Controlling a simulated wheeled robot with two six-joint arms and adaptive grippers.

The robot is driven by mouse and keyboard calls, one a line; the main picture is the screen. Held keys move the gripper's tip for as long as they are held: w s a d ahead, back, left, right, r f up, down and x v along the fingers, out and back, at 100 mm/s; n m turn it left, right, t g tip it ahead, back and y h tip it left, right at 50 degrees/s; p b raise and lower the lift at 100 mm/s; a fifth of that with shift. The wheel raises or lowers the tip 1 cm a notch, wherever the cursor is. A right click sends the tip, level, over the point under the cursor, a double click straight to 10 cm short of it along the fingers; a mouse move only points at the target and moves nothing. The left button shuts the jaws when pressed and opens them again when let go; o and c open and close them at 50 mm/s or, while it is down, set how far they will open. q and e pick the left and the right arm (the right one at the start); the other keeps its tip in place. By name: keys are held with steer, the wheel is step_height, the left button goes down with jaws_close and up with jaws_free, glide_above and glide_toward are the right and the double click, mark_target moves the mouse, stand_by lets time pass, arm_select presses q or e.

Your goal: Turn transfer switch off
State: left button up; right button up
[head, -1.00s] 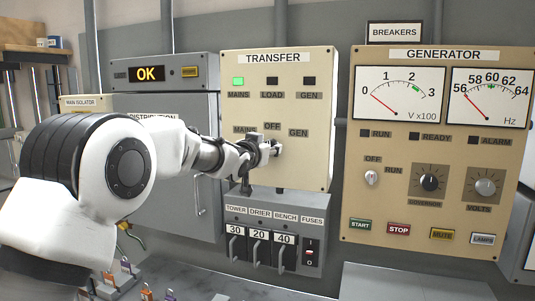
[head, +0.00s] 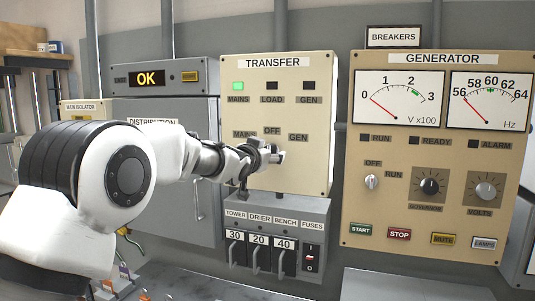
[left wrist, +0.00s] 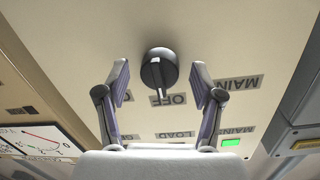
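The transfer switch is a dark round knob with a bar-shaped pointer (left wrist: 160,70) on the cream TRANSFER panel (head: 315,115). In the left wrist view, where the labels appear upside down, its pointer reaches down toward the OFF label (left wrist: 168,100). My left gripper (head: 275,156) is in front of the switch in the head view and hides it. In the left wrist view my left gripper (left wrist: 160,78) is open, one finger on each side of the knob, with gaps on both sides. My right gripper is not in view.
The green MAINS lamp (head: 238,86) is lit; the LOAD lamp (head: 273,86) is dark. A breaker box (head: 275,215) with several levers sits just below the panel. The GENERATOR panel (head: 430,140) is to the right, the grey distribution cabinet (head: 205,130) to the left.

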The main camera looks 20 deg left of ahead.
arm_select(q)
steer(key=s+a, duration=0.1)
steer(key=s, duration=1.1)
steer(key=shift+r, duration=0.45)
steer(key=shift+w, duration=0.1)
